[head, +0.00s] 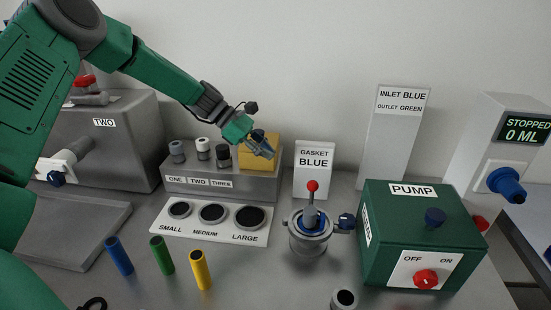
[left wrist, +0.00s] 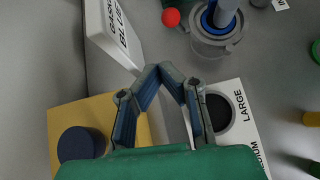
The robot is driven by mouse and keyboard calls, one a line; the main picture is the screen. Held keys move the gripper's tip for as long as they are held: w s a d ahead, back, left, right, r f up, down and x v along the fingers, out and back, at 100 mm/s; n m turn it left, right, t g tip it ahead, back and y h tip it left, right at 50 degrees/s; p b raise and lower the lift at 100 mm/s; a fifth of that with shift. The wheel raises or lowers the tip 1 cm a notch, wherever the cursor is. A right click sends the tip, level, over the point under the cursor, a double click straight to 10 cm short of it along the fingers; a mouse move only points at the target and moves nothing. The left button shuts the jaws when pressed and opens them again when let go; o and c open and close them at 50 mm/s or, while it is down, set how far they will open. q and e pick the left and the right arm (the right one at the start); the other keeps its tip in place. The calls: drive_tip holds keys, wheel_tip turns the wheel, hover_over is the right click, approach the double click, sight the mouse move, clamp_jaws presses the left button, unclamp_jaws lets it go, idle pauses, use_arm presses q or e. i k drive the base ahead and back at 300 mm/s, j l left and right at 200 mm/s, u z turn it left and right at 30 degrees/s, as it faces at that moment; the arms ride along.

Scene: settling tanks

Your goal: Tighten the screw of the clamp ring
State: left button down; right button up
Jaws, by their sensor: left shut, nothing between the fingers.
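A grey round fitting (head: 309,240) with a clamp ring stands on the bench, and a blue ring shows inside its top. A grey lever with a red ball (head: 312,186) rises from the middle. The fitting also shows at the top of the left wrist view (left wrist: 213,44); I cannot make out the screw there. My left gripper (head: 268,153) is shut and empty, above and left of the fitting, in front of a yellow block (head: 248,160). My right gripper is not in view.
A green pump box (head: 410,235) stands close right of the fitting. A sign reading GASKET BLUE (head: 314,165) stands behind it. A white plate with SMALL, MEDIUM and LARGE discs (head: 212,222) lies left. Blue, green and yellow cylinders (head: 200,270) stand in front.

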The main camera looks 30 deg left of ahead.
sight(346, 222)
drive_tip(key=k, duration=1.5)
